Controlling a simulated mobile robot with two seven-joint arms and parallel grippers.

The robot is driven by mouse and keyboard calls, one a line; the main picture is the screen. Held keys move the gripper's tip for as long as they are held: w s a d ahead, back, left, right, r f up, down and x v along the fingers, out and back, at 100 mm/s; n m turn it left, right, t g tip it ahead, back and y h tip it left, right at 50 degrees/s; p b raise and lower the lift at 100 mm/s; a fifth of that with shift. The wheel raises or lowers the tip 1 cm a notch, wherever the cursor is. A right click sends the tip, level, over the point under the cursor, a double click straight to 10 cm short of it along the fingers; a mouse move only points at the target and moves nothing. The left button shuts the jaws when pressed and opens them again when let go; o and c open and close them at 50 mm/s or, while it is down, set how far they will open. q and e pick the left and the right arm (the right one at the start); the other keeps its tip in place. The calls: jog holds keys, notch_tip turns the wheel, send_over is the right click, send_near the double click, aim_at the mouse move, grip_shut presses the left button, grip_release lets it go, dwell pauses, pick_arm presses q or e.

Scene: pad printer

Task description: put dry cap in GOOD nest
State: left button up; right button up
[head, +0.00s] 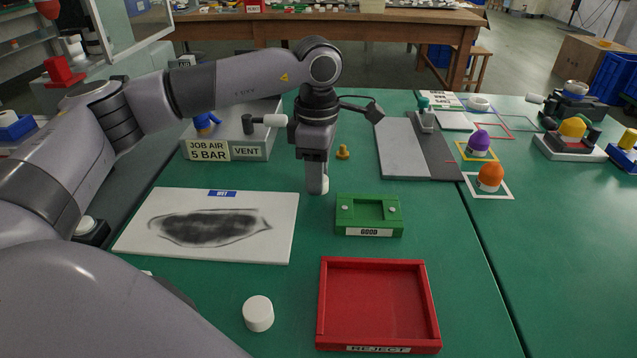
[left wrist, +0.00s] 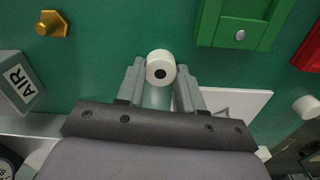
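My left gripper (head: 318,186) points down over the green table, just left of and behind the GOOD nest. Its fingers are closed on a white cap (head: 325,184), which sits between the fingertips. In the left wrist view the cap (left wrist: 160,66) shows a black dot on its face, with a finger on each side. The green GOOD nest (head: 346,228) has an empty recess and two silver screws; part of it shows at the upper right of the left wrist view (left wrist: 208,30). My right gripper is in neither view.
A red REJECT tray (head: 377,303) lies empty in front of the nest. Another white cap (head: 258,313) stands left of it. A white WET sheet (head: 270,245) with a black smear lies left. A brass knob (head: 343,152) and the JOB AIR box (head: 232,150) stand behind.

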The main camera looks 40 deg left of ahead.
pick_arm(q)
jog(key=shift+c, duration=0.4)
